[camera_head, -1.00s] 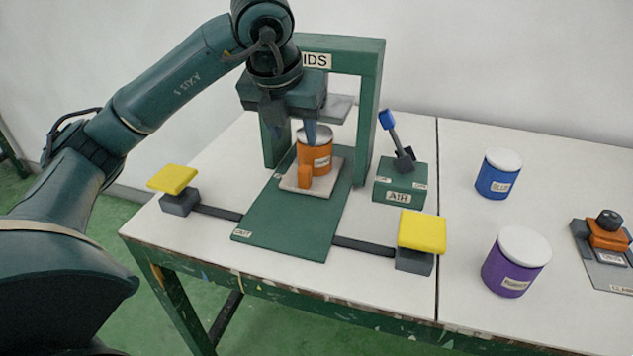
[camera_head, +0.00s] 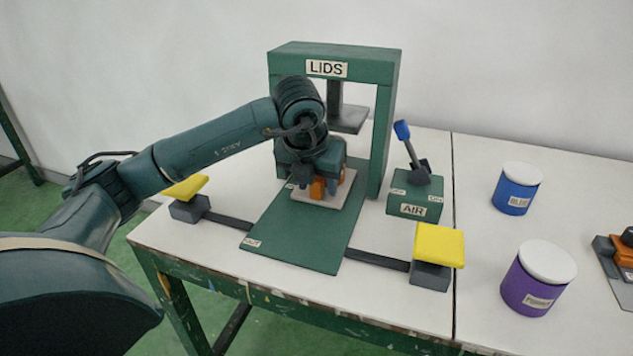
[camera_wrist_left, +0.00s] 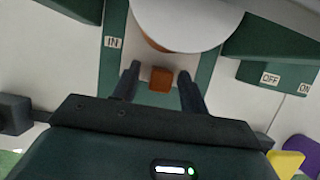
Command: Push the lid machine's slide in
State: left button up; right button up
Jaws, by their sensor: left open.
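The lid machine (camera_head: 330,54) is a green frame marked LIDS with a grey press plate (camera_head: 350,118) under its crossbar. Its slide, a pale plate (camera_head: 325,203) with an orange handle (camera_head: 318,187), sits on the green track (camera_head: 300,236), in front of the frame's posts. My left gripper (camera_head: 316,187) is open and low over the slide. In the left wrist view the orange handle (camera_wrist_left: 160,78) stands between its fingers with gaps on both sides. A white-lidded orange can (camera_wrist_left: 190,22) stands just behind the handle; my gripper mostly hides it in the head view.
Yellow pads on grey blocks stand left (camera_head: 186,187) and right (camera_head: 440,245) of the track, joined to it by dark bars. A green AIR box (camera_head: 414,205) with a blue-tipped lever is right of the machine. Blue (camera_head: 517,190) and purple (camera_head: 538,280) cans stand further right.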

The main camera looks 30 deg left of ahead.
pick_arm(q)
grip_shut()
dwell(0.3)
jog(key=w, duration=0.2)
jog(key=w+a, duration=0.1)
jog(key=w, duration=0.1)
jog(key=shift+r, duration=0.15)
jog(key=shift+w, duration=0.1)
grip_release()
dwell(0.3)
